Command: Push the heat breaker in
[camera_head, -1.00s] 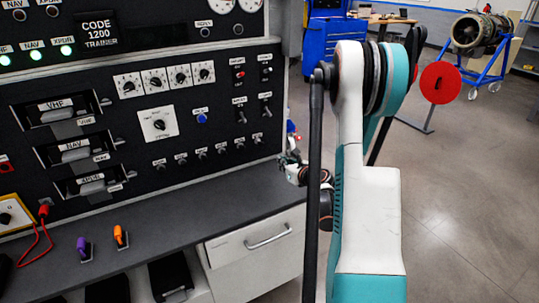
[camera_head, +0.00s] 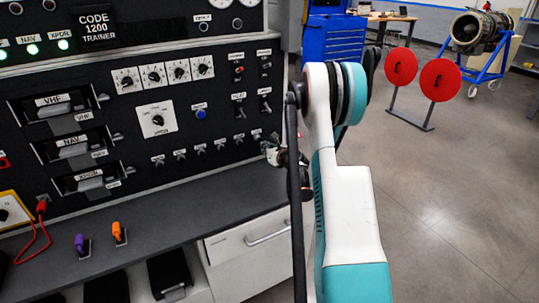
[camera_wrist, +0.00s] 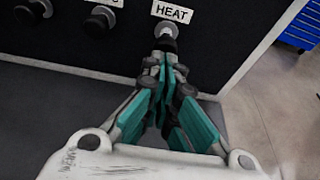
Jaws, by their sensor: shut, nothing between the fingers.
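The heat breaker (camera_wrist: 166,31) is a dark round button under a white HEAT label (camera_wrist: 172,11) on the black panel, at the top middle of the wrist view. My gripper (camera_wrist: 164,60) is shut and empty, its fingertips just below and in front of the breaker. They overlap its lower edge in the picture, so I cannot tell whether they touch it. In the head view my gripper (camera_head: 271,152) is at the right end of the lower breaker row, by the panel's right edge. The breaker is small there, and its depth is unclear.
Neighbouring breakers (camera_wrist: 100,20) sit to the left in the same row. A dark grey counter (camera_head: 150,208) runs below the panel (camera_head: 110,100). A white drawer (camera_head: 250,240) is under it. Red discs on a stand (camera_head: 440,80) and open floor lie to the right.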

